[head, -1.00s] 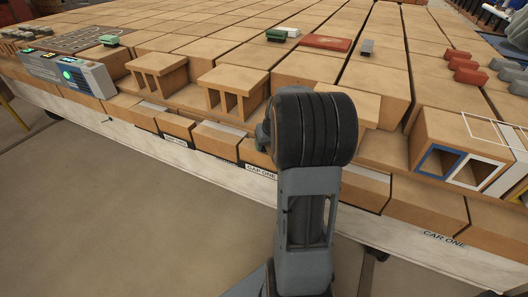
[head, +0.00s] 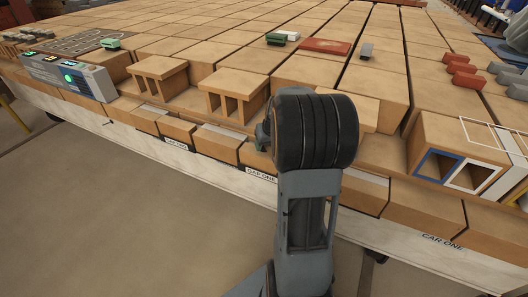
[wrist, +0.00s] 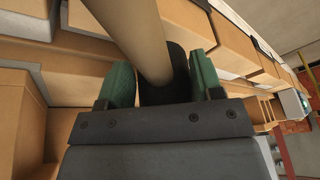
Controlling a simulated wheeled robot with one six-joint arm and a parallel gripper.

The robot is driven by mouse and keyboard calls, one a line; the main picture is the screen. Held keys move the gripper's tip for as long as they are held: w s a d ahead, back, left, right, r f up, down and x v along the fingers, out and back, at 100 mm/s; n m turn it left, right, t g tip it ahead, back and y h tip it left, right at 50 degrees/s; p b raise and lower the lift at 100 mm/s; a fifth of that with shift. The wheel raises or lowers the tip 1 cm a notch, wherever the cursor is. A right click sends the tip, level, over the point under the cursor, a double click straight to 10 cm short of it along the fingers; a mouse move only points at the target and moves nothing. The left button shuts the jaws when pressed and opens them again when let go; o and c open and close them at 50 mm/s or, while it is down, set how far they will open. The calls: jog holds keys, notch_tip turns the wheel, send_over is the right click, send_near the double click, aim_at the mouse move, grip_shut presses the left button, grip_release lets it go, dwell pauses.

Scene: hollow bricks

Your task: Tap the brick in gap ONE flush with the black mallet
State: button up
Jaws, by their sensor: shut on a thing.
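My gripper (wrist: 163,82) shows in the wrist view with its green fingers shut on the pale wooden handle of the mallet (wrist: 140,35). A black part (wrist: 180,68) shows behind the handle between the fingers; I cannot tell whether it is the mallet head. In the head view my arm hides most of the gripper. A label (head: 262,176) that seems to read GAP ONE is on the white front edge, just left of my arm. A tan brick (head: 255,155) stands above it, partly hidden by my arm. I cannot tell how far any brick there sticks out.
Two hollow bricks (head: 235,88) stand behind. A grey box with lights (head: 75,75) is at left. A frame-marked hollow brick (head: 455,150) is at right. Red bricks (head: 465,70) lie beyond.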

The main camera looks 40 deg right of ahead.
dwell(0.4)
jog(key=shift+r+p, duration=2.25)
jog(key=shift+r, duration=0.75)
